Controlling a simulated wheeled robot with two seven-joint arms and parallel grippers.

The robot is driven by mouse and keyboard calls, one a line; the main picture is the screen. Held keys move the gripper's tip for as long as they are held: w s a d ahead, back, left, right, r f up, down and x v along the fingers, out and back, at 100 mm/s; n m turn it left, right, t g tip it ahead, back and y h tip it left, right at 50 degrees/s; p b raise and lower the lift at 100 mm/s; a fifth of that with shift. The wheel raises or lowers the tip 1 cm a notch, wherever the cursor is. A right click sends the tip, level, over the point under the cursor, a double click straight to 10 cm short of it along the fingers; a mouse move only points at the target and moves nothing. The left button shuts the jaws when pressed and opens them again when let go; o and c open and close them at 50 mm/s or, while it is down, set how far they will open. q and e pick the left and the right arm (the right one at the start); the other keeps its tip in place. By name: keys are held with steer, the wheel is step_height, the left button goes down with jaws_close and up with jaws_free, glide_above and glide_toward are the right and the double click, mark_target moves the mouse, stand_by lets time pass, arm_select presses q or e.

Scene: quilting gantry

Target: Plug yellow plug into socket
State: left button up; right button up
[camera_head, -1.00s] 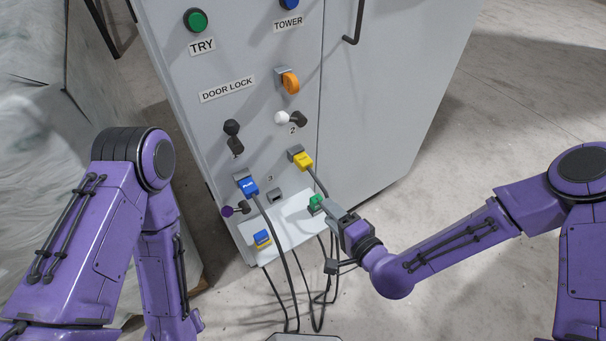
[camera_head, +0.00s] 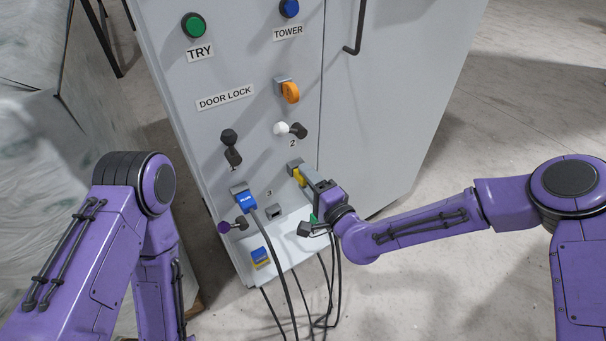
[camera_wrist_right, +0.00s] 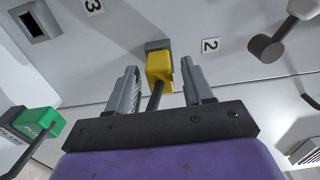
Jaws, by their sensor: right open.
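The yellow plug (camera_head: 299,178) sits at a grey socket (camera_head: 294,165) on the cabinet front, partly hidden by my right gripper in the head view. In the right wrist view the yellow plug (camera_wrist_right: 159,70) has its back end between the two fingers, with a dark cable trailing from it. My right gripper (camera_wrist_right: 162,78) is open, one finger on each side of the plug with gaps showing. It also shows in the head view (camera_head: 306,179). An empty grey socket (camera_head: 273,211) is below label 3; it also shows in the wrist view (camera_wrist_right: 38,22). My left gripper is out of view.
A blue plug (camera_head: 246,202) with a cable is left of the empty socket. A green plug (camera_wrist_right: 40,122) is near the right gripper. Cables hang below.

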jaws_close()
steer(key=shift+v, duration=1.8)
